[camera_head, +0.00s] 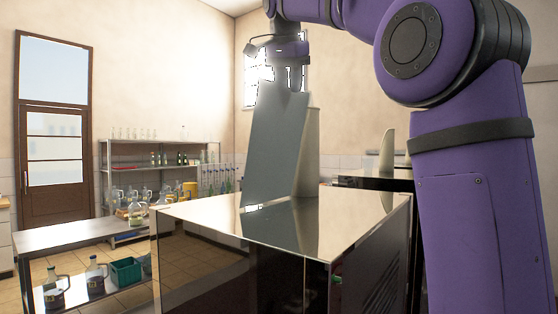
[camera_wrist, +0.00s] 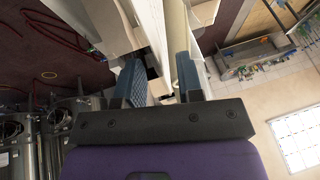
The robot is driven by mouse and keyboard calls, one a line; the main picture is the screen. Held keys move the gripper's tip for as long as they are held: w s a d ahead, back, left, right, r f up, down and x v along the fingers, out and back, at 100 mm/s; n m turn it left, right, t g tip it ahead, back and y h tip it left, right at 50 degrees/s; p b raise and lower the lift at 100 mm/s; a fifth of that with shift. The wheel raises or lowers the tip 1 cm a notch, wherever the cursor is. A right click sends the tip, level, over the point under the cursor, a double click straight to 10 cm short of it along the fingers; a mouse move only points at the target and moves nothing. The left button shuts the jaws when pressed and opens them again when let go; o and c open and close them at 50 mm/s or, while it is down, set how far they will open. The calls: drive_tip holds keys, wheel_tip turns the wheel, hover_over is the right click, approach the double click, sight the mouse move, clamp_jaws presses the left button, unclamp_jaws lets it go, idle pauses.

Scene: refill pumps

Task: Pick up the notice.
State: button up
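The notice (camera_head: 275,145) looks like an upright, slightly tilted grey panel with a pale panel behind its right edge. It stands on the shiny top of a metal cabinet (camera_head: 230,217). My gripper (camera_head: 289,84) points down at the notice's top edge, and its fingertips are partly hidden there. In the wrist view, the two blue-grey fingers of my gripper (camera_wrist: 158,75) are apart. Pale panel edges show beyond and between them, and I cannot tell which belong to the notice. No firm contact with the fingers is visible.
A steel table (camera_head: 85,234) with flasks and a green crate (camera_head: 126,271) is at left. A shelf (camera_head: 160,152) with glassware stands by the back wall. Another pale upright piece (camera_head: 387,155) is behind the cabinet. Red hoses (camera_wrist: 70,35) show in the wrist view.

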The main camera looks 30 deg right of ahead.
sight(289, 99)
drive_tip(key=shift+x, duration=1.65)
drive_tip(key=shift+f, duration=0.1)
clamp_jaws()
idle(0.4)
